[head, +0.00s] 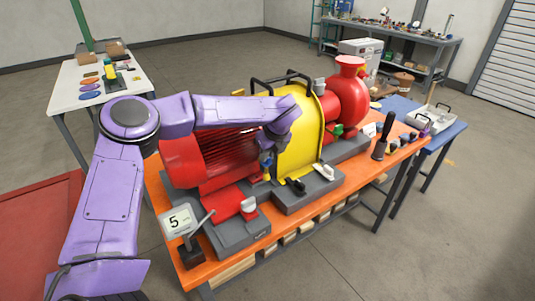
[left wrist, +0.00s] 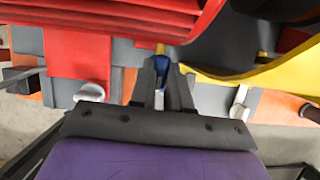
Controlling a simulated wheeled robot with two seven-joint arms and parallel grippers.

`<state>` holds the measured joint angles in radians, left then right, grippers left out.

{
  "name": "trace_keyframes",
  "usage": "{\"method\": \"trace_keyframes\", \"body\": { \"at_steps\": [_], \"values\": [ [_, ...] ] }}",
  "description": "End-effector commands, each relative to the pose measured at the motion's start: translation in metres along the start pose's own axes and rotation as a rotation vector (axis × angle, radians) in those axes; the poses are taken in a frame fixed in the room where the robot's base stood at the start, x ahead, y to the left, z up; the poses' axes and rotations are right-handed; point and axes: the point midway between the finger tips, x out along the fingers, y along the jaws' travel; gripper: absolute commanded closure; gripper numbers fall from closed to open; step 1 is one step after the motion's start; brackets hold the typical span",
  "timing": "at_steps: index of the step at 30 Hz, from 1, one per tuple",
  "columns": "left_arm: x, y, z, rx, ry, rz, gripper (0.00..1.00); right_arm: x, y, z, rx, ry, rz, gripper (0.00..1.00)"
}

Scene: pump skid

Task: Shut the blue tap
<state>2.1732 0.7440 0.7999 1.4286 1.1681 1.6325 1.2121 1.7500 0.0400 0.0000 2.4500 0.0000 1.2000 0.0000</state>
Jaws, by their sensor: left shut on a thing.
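The blue tap (head: 265,160) is on the near side of the pump skid, low between the red motor (head: 185,160) and the yellow guard (head: 300,140). My left gripper (head: 269,153) reaches over the motor and points down at it. In the left wrist view the blue tap (left wrist: 161,65) sits between the fingertips of my left gripper (left wrist: 163,68), which are shut on it. The fingers hide part of the tap, and I cannot tell how far its handle is turned. My right gripper is not in view.
A number 5 display (head: 177,221) stands at the front left of the orange bench (head: 225,265). A black-handled tool (head: 382,140) stands farther right. Floor in front is clear.

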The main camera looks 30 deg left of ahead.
Motion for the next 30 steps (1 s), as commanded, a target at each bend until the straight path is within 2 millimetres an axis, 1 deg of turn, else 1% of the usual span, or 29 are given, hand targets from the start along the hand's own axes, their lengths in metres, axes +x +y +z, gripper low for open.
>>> {"method": "trace_keyframes", "body": {
  "at_steps": [8, 17, 23, 30],
  "values": [
    [0.003, 0.001, -0.001, 0.127, 0.001, -0.054, 1.00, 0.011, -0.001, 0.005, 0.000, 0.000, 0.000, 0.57],
    [0.002, 0.003, 0.000, 0.377, 0.002, -0.157, 1.00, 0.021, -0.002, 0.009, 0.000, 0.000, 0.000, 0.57],
    [0.001, 0.005, 0.001, 0.553, 0.002, -0.230, 1.00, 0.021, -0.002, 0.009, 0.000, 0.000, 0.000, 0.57],
    [0.000, 0.006, 0.002, 0.763, 0.003, -0.317, 1.00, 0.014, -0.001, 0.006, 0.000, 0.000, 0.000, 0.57]
  ]
}}
